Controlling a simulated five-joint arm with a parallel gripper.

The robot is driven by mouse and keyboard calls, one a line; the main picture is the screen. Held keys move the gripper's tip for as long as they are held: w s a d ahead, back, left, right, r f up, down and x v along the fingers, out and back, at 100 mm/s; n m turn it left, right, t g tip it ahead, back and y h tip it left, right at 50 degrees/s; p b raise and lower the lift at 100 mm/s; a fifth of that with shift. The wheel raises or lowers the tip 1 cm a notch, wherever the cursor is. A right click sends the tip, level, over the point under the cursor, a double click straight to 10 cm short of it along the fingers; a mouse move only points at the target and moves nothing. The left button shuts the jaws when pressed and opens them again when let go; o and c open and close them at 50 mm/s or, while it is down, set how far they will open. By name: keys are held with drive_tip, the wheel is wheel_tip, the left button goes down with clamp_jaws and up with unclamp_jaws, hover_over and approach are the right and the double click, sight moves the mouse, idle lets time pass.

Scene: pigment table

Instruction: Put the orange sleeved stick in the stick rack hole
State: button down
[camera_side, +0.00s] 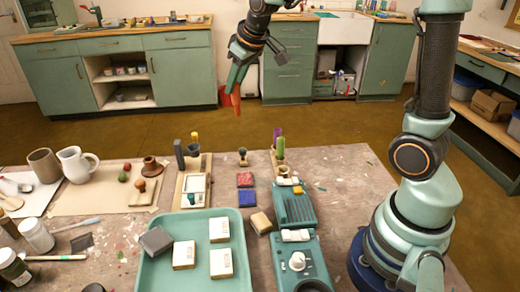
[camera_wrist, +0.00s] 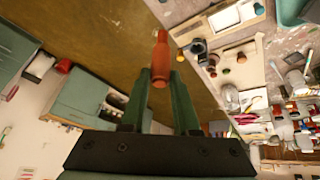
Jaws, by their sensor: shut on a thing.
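The orange stick (camera_side: 236,101) is held in my gripper (camera_side: 234,82), high above and beyond the table's far edge. It hangs below the jaws, slightly tilted, touching nothing else. In the wrist view the orange stick (camera_wrist: 160,62) stands out between the two green fingers of my gripper (camera_wrist: 160,90), which are shut on it. A wooden stand (camera_side: 287,172) at the table's far edge bears upright purple and green sticks. It looks like the stick rack. An empty hole cannot be made out.
Another wooden stand (camera_side: 181,192) with a dark block and a yellow-topped stick is to the left. A small dark pot (camera_side: 243,158) stands between them. A teal tray (camera_side: 150,270) with several blocks and a teal device (camera_side: 296,250) fill the front. Cups and a white jug (camera_side: 78,166) stand left.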

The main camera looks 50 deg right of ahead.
drive_tip(key=s+d+f+m+h, duration=0.1)
drive_tip(key=s+d+f+m, duration=0.2)
drive_tip(key=s+f, duration=0.9)
drive_tip(key=shift+s+d, duration=0.45)
drive_tip(key=shift+d, duration=0.35)
drive_tip(key=shift+w+a, duration=0.1)
drive_tip(key=shift+a, duration=0.15)
drive_tip(key=shift+f, duration=0.6)
idle(0.3)
drive_tip(key=shift+f, duration=0.3)
drive_tip(key=shift+f, duration=0.45)
drive_tip(key=shift+f, duration=0.35)
drive_tip(key=shift+f, duration=0.15)
idle(0.5)
